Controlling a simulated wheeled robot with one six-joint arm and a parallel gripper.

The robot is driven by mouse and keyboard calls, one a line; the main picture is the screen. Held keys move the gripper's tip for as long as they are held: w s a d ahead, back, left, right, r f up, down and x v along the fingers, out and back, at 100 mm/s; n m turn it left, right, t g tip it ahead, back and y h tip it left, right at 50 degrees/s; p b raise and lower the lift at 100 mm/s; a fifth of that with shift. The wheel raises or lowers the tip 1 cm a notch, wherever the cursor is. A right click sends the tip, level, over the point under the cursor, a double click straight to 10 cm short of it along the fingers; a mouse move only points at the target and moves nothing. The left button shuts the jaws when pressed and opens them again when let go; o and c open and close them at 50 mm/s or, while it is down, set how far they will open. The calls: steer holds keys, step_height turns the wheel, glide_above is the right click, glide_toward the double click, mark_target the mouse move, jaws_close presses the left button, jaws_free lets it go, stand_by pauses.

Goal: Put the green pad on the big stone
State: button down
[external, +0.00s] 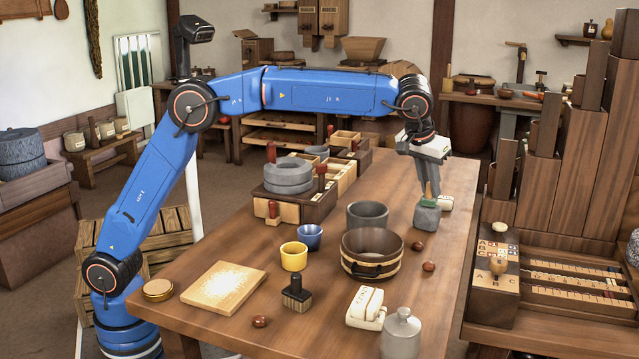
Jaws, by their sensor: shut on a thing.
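My gripper (429,197) points down near the far right of the wooden table, its fingers close together around a small green piece, the green pad (427,204). The pad is largely hidden by the fingers. A grey rough stone block (426,220) sits directly below it on the table. The pad is at the top of this block; I cannot tell whether they touch. A larger round grey quern stone (288,174) lies on a wooden box further left. Which of these is the big stone is not clear from the picture.
A pale cylinder (446,203) lies right beside the block. A grey pot (367,215) and a wooden tub (372,254) stand to the left and front. Brown nut-like pieces (428,266) lie nearby.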

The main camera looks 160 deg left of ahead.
steer(key=c, duration=1.7)
jaws_free()
steer(key=shift+o, duration=0.2)
steer(key=v, duration=1.2)
steer(key=shift+r, duration=0.1)
